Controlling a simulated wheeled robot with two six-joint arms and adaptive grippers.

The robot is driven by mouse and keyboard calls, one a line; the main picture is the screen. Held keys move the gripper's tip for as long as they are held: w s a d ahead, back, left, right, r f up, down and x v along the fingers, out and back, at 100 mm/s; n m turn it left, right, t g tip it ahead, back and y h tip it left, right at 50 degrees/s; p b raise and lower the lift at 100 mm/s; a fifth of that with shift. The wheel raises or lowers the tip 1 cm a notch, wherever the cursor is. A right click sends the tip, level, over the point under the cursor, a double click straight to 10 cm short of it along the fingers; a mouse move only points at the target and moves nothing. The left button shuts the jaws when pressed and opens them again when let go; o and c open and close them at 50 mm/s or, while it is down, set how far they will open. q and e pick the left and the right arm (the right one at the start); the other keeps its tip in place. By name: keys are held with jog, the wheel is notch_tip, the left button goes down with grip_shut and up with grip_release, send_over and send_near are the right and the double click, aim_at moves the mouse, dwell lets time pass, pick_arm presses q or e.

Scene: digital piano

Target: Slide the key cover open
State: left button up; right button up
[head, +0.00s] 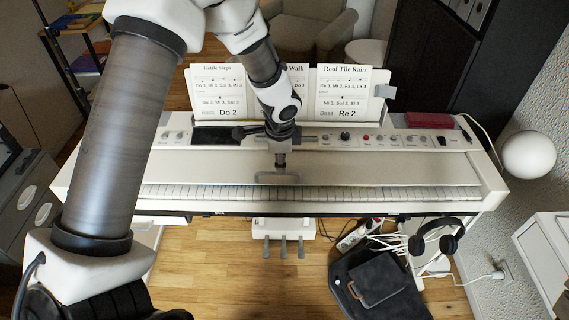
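The white digital piano (463,169) stands across the middle of the head view. Its key cover (380,170) is a flat cream panel lying between the control strip and the keys. A row of white keys (370,193) shows along the cover's front edge; the rear of the keys is hidden. My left gripper (280,165) points down over the cover, left of its middle. A small grey bar (277,178) shows at its tips, near the cover's front edge. Whether the fingers are closed on it cannot be told. My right gripper is out of view.
Song sheets (343,95) stand behind the control strip. A red item (430,120) lies on the piano's top right. Headphones (437,240) hang at the front right, above a black bag (375,280) and cables. A white globe (529,155) is at right.

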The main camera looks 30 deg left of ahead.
pick_arm(q)
send_over(281, 183)
jog(key=x, duration=0.5)
jog(key=shift+s+d+f, duration=0.15)
jog(key=shift+s+d, duration=0.15)
jog(key=shift+d, duration=0.1)
jog(key=shift+s+f, duration=0.1)
jog(key=shift+s, duration=0.05)
grip_shut()
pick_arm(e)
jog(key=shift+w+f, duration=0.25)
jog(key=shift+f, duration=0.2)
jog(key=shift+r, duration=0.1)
